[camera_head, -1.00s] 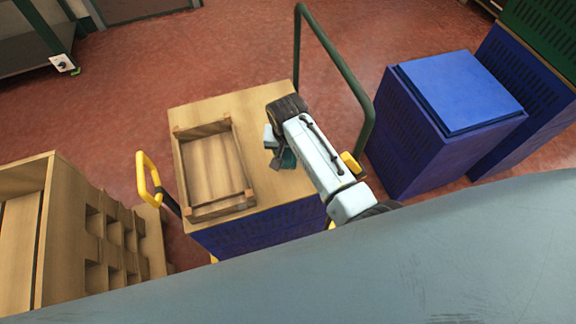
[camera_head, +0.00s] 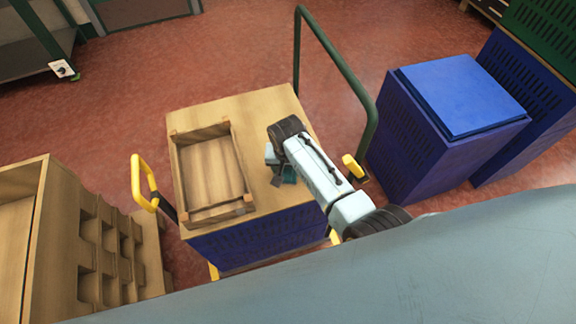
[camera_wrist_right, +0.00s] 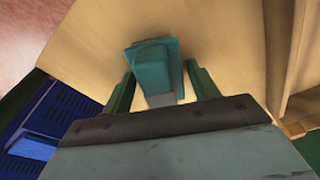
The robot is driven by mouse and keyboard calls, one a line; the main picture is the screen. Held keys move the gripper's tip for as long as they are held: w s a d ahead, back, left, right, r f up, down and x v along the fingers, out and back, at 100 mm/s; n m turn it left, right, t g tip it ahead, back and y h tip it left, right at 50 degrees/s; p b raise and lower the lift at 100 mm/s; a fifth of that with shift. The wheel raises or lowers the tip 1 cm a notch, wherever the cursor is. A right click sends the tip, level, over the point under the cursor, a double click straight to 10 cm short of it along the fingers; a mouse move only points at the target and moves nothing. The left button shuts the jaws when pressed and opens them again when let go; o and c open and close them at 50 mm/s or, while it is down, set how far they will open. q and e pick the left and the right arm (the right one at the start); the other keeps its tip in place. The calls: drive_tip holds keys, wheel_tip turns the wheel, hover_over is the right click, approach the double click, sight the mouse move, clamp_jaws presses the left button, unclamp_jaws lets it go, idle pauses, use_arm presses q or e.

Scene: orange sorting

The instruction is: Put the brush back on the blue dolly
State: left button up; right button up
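The brush is a teal block with a raised narrower part. In the right wrist view the brush (camera_wrist_right: 155,68) lies over pale wood, between my right gripper's two green fingers (camera_wrist_right: 161,72). The fingers look spread, with narrow gaps beside the brush. In the head view my right gripper (camera_head: 280,168) is low over the wooden top, right of the wooden tray, and mostly hides the brush (camera_head: 289,175). The blue dolly cannot be told for certain; a blue crate base (camera_head: 262,240) sits under the wooden top, between yellow handles. My left gripper is out of view.
An empty wooden tray (camera_head: 184,216) sits on the left of the wooden top (camera_head: 262,106). A dark green hoop rail (camera_head: 340,62) rises behind it. Blue crates with a flat blue lid (camera_head: 465,95) stand right. A wooden rack (camera_head: 62,235) is at left. Red floor is clear behind.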

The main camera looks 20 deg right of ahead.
sight(287, 169)
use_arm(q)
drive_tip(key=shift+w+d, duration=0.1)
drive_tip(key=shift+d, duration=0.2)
use_arm(e)
drive_tip(key=shift+o, duration=0.7)
drive_tip(key=shift+r, duration=0.3)
drive_tip(key=r+p, duration=0.1)
drive_tip(key=r, duration=0.2)
drive_tip(key=s+r+p, duration=0.1)
drive_tip(key=r+p, duration=0.1)
drive_tip(key=r, duration=0.2)
drive_tip(key=r+p, duration=0.1)
drive_tip(key=r, duration=0.2)
drive_tip(key=shift+s+a+r, duration=0.25)
drive_tip(key=shift+a+r, duration=0.05)
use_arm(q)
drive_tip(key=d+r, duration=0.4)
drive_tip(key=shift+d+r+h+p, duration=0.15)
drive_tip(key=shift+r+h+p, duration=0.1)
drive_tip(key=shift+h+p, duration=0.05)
use_arm(e)
drive_tip(key=shift+s+r, duration=0.1)
drive_tip(key=shift+r, duration=0.4)
